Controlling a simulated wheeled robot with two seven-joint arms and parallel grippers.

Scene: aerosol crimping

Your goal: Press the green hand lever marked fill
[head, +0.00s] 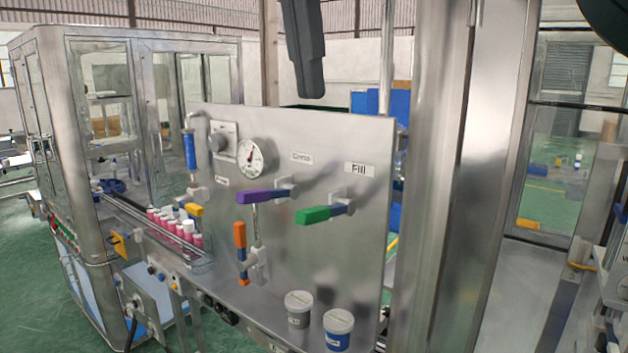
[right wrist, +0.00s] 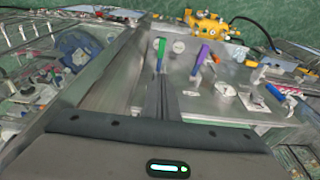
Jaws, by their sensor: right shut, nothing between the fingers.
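The green hand lever (head: 313,214) sits at the right of the steel panel (head: 345,255), below the label Fill (head: 359,169). Its handle points left from a metal valve body. My right gripper (head: 311,92) hangs from the top of the head view, shut and empty, apart from the lever and well above it in the picture. In the right wrist view, the shut fingers (right wrist: 164,82) point towards the panel, and the green lever (right wrist: 160,52) shows just beyond their tips. My left gripper is not in view.
A purple lever (head: 262,196), an orange lever (head: 240,240) and a pressure gauge (head: 251,156) are left of the green lever. Two lidded tubs (head: 338,328) (head: 298,309) stand below on the ledge. A steel post (head: 440,180) rises at the right. Pink bottles (head: 175,222) line the conveyor.

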